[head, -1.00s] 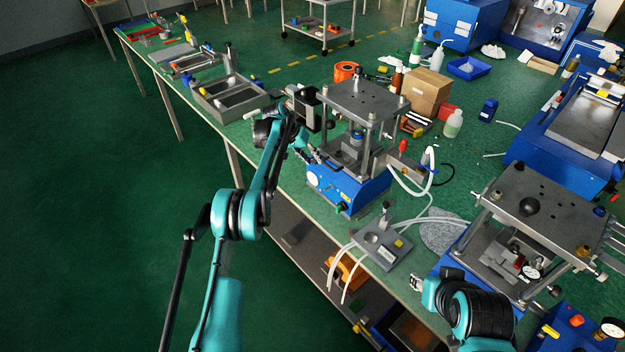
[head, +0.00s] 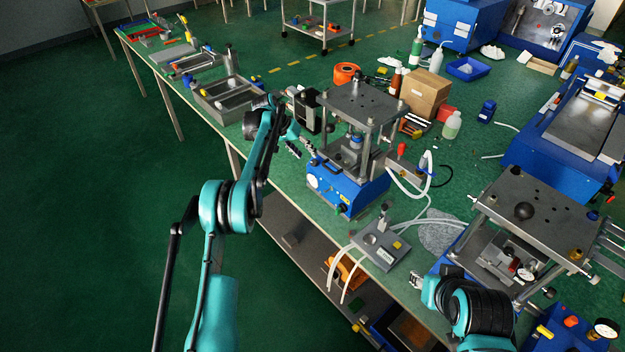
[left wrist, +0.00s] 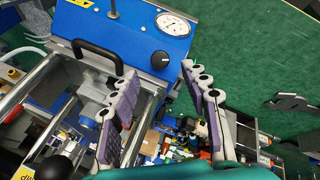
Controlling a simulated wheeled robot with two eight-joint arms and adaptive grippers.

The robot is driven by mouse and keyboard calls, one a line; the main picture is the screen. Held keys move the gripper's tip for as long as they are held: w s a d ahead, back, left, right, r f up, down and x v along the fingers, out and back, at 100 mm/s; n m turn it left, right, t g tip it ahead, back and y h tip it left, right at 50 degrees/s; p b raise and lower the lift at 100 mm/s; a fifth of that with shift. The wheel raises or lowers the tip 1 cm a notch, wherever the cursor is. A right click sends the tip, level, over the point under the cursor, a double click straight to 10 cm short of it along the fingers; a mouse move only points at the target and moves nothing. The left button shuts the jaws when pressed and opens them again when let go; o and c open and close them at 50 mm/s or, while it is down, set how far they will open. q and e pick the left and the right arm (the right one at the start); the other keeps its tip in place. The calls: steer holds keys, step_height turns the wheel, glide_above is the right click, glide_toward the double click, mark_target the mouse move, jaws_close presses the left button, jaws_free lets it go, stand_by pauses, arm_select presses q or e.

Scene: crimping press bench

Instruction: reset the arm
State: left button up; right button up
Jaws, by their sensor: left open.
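My left gripper (head: 297,146) is open and empty beside the left side of the nearer-left blue-based press (head: 345,190). In the left wrist view my left gripper (left wrist: 163,112) shows two grey-and-purple fingers spread apart, with nothing held between them. The blue housing of a press with a gauge (left wrist: 172,24) and a black knob (left wrist: 160,58) lies beyond the fingers. My right arm (head: 475,305) is at the bottom right, in front of the second press (head: 540,205). The jaws of my right gripper are too unclear to read.
A grey fixture block (head: 380,246) with white hoses stands between the presses. Grey trays (head: 228,97) lie along the bench's far left. A cardboard box (head: 425,92) and bottles stand behind the left press. Green floor is clear left of the bench.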

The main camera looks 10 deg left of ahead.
arm_select(q)
steer(key=shift+r, duration=0.2)
stand_by(0.3)
steer(key=s+d+r+n+t+y+b, duration=0.1)
steer(key=s+d+r+y+b, duration=0.15)
steer(key=s+r, duration=1.15)
steer(key=s+r+t+b, duration=0.1)
steer(key=s+b, duration=0.1)
steer(key=s, duration=1.2)
steer(key=s+f, duration=0.3)
steer(key=s, duration=0.3)
steer(key=s+a+f+t+y+b, duration=0.1)
steer(key=s+f, duration=0.2)
steer(key=s, duration=0.4)
steer(key=s+f+t+y+b, duration=0.1)
steer(key=s+f, duration=0.3)
steer(key=s, duration=0.3)
steer(key=shift+a+n, duration=0.2)
steer(key=shift+n, duration=0.1)
steer(key=shift+f+y, duration=0.1)
steer(key=shift+y, duration=0.15)
